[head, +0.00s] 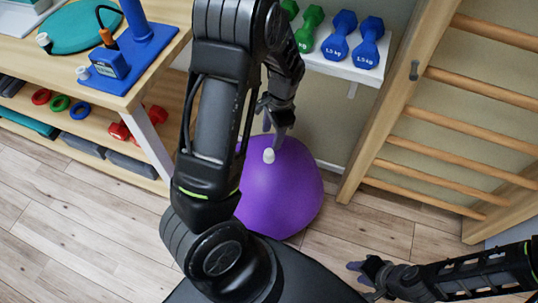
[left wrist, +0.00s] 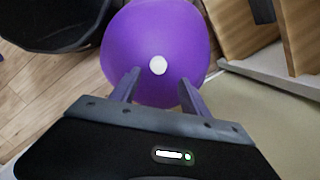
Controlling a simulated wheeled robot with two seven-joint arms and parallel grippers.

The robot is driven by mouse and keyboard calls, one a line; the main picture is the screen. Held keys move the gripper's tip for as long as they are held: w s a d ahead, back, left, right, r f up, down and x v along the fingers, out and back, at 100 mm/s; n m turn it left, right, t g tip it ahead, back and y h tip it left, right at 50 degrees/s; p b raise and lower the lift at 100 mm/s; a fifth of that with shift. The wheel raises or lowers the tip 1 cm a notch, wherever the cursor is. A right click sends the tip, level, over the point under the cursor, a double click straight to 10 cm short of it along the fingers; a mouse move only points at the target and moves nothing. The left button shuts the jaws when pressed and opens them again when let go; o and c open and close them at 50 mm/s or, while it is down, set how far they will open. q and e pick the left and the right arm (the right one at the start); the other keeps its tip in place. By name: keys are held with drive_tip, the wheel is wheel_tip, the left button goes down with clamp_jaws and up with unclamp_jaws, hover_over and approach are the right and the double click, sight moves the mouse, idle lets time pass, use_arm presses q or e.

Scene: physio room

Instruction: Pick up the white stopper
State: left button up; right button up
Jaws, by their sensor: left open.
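The white stopper (head: 268,156) is a small pale cap on top of the big purple ball (head: 280,195). In the left wrist view the stopper (left wrist: 158,65) shows as a white disc on the purple ball (left wrist: 185,35). My left gripper (head: 274,131) is open above the ball, close to the stopper and apart from it. In the left wrist view the stopper lies beyond the fingertips, between their lines. My right gripper (head: 360,272) is low at the bottom right, away from the ball; its finger opening is unclear.
A wooden table (head: 165,50) at the left holds a blue stand and small white pieces. Its lower shelf has rings and red dumbbells. A white shelf (head: 340,66) with green and blue dumbbells is behind the ball. Wooden wall bars (head: 440,115) stand at the right. Floor is open at the left.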

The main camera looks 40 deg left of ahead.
sight(269, 151)
use_arm(q)
drive_tip(key=shift+f, duration=0.1)
drive_tip(key=shift+s+f, duration=0.2)
drive_tip(key=shift+f, duration=1.05)
drive_tip(key=f, duration=0.1)
drive_tip(key=f+b, duration=0.1)
drive_tip(key=f, duration=0.3)
drive_tip(key=shift+s+a+f, duration=0.1)
drive_tip(key=shift+s, duration=0.15)
drive_tip(key=shift+c, duration=0.3)
clamp_jaws()
